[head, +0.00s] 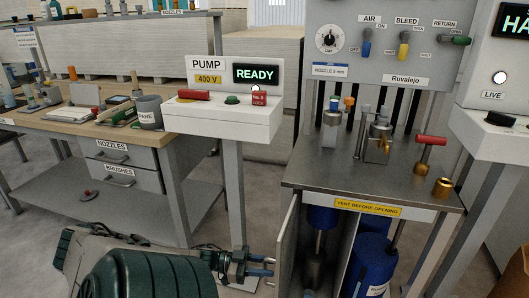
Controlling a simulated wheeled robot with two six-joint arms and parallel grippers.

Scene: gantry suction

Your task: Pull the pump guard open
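The white pump box (222,120) stands on a grey post at centre-left, below a panel marked PUMP, 400 V and READY. On its top are a red bar-shaped part (193,95), a green button (232,100) and a small red block (259,98) with a label. I cannot tell which part is the pump guard. My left gripper (266,266) is low in the head view, below the box and left of the steel bench. Its two fingers point right with a gap between them, and nothing shows in it. My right gripper is not in view.
The steel bench (310,176) carries small fittings and has a yellow vent label. A grey upright panel (288,250) and blue tanks (372,268) are under it. A wooden workbench (70,128) with drawers stands left. Open floor shows between the benches.

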